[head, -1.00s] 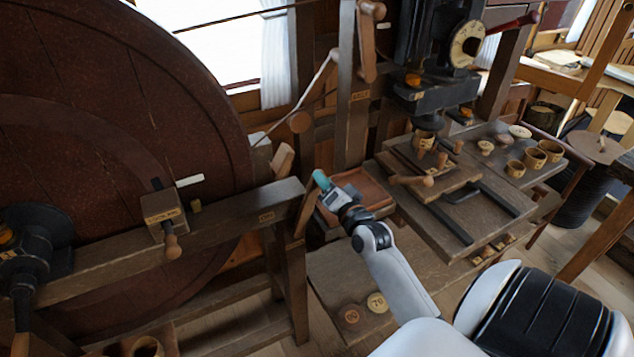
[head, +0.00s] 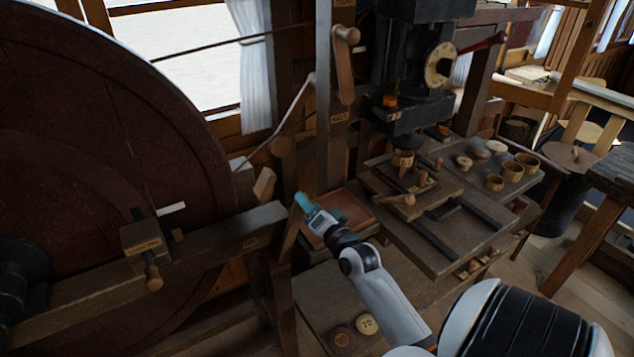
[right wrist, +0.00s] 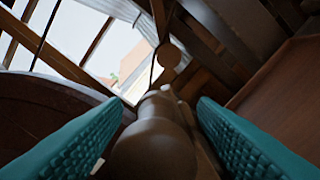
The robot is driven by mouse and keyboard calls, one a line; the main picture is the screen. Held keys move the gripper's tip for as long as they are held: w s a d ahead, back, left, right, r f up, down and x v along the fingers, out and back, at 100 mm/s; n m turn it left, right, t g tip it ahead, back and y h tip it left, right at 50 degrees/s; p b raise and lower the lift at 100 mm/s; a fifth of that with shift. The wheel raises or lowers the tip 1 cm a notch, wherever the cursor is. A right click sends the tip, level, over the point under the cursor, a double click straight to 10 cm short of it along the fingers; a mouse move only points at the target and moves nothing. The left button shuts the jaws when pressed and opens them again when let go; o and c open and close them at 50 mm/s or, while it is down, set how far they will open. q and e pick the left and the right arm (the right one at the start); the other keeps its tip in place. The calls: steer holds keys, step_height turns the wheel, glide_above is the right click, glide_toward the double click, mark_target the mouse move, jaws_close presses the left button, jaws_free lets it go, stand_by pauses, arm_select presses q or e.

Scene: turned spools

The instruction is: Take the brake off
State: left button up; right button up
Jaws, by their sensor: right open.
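My right gripper (head: 302,203) has teal fingertips and is beside the wooden frame, right of the big dark red-brown wheel (head: 110,130). In the right wrist view its two pads (right wrist: 150,135) are apart, with a turned wooden handle (right wrist: 155,150) between them; a gap shows on both sides. The handle appears to top the slanted wooden lever (head: 287,237) in the head view, where the gripper covers its upper end. A pale wooden block (head: 264,185) sits by the wheel's rim. A small tag (head: 250,243) on the beam is too small to read surely. My left gripper is out of view.
A shallow reddish tray (head: 352,208) lies just right of the gripper. A press (head: 420,115) with a dial (head: 439,64) stands behind a bench (head: 440,262) holding several spools and cups. A box with a peg (head: 146,238) sits on the beam (head: 75,300).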

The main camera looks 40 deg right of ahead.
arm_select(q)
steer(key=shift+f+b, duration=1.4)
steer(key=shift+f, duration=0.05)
arm_select(e)
steer(key=v, duration=1.2)
steer(key=shift+d, duration=0.2)
steer(key=shift+f, duration=0.2)
steer(key=s+a+f+n+g+y, duration=0.1)
steer(key=a+f+n+g, duration=0.15)
steer(key=f, duration=0.95)
steer(key=s+a+f+n+g+y, duration=0.1)
steer(key=s+a+f+g, duration=0.15)
steer(key=f, duration=0.85)
steer(key=a+f+n+g+y, duration=0.1)
steer(key=a+f+n+g, duration=0.15)
steer(key=f, duration=0.95)
steer(key=s+a+f+n+g+y+b, duration=0.1)
steer(key=s+a+f+n+g, duration=0.45)
steer(key=s+f, duration=0.7)
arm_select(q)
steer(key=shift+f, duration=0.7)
arm_select(e)
steer(key=s+a+f+n+g, duration=0.1)
steer(key=s+a+f+n, duration=0.1)
steer(key=s+f, duration=0.3)
steer(key=s+a+f+n+g, duration=0.2)
steer(key=s+a+f, duration=0.1)
steer(key=s, duration=0.7)
steer(key=shift+s+f, duration=0.25)
steer(key=shift+f, duration=0.65)
